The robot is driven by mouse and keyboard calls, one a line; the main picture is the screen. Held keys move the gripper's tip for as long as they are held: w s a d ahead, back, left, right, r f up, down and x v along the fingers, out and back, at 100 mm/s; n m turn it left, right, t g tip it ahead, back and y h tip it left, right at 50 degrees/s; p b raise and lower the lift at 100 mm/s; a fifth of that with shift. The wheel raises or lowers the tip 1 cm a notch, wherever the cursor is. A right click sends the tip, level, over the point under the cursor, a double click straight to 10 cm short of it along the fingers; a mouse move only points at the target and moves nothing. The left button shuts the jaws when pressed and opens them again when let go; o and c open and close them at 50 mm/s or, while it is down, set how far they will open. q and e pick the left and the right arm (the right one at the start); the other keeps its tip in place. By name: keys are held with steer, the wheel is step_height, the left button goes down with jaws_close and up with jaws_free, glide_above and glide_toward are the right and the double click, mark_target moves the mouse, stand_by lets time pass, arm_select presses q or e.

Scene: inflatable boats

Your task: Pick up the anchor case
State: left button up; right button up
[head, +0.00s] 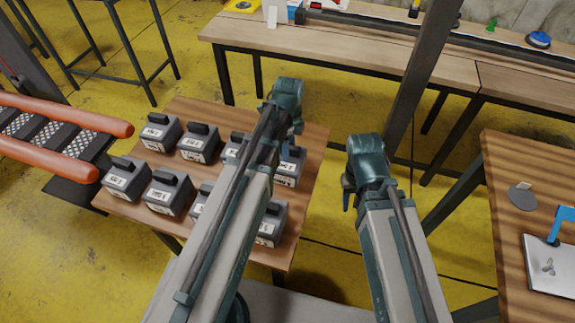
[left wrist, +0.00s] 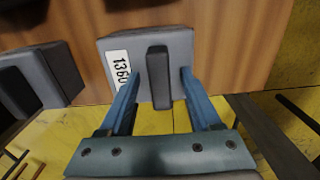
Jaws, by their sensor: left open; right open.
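Several grey cases with black top handles and white labels stand in two rows on a wooden table; I cannot tell from the pictures which one is the anchor case. My left gripper (head: 290,143) is above the far right case (head: 287,172). In the left wrist view a grey case (left wrist: 178,48) shows a label reading about "1360" and a black handle (left wrist: 159,78). The open fingers of the left gripper (left wrist: 158,78) stand on either side of this handle, with gaps. My right gripper (head: 350,193) is open and empty, right of the table. My left arm hides parts of the middle cases.
The wooden table (head: 312,190) has a narrow bare strip along its right edge. An orange inflatable boat (head: 60,114) lies at left. A long workbench (head: 350,48) runs behind, and a dark post (head: 420,75) rises between. Another table (head: 505,165) stands at right.

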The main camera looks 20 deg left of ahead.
arm_select(q)
jaws_close()
stand_by(1.3)
